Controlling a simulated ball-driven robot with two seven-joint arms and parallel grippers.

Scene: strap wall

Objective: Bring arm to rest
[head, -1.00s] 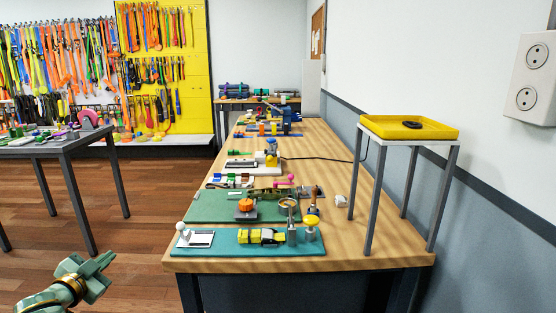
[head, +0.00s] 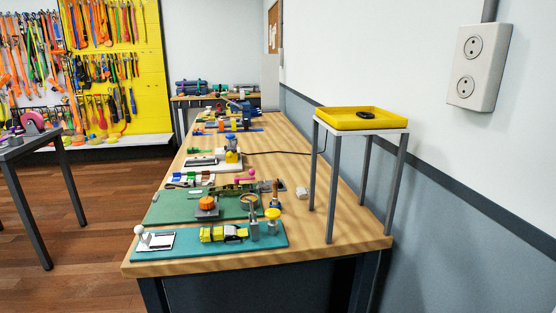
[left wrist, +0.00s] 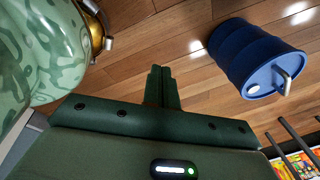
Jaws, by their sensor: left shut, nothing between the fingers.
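My left gripper (left wrist: 162,88) shows in the left wrist view, its dark green fingers together and nothing between them. It hangs in free air over the wooden floor, apart from any object. In the head view neither gripper is in the picture. My right gripper shows in no view.
A long wooden workbench (head: 183,262) with mats and tools runs away ahead. A small stand (head: 331,190) with a yellow tray (head: 338,122) is at right by the wall. A grey table (head: 28,148) is at left. A blue barrel (left wrist: 250,55) stands near my left gripper's view.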

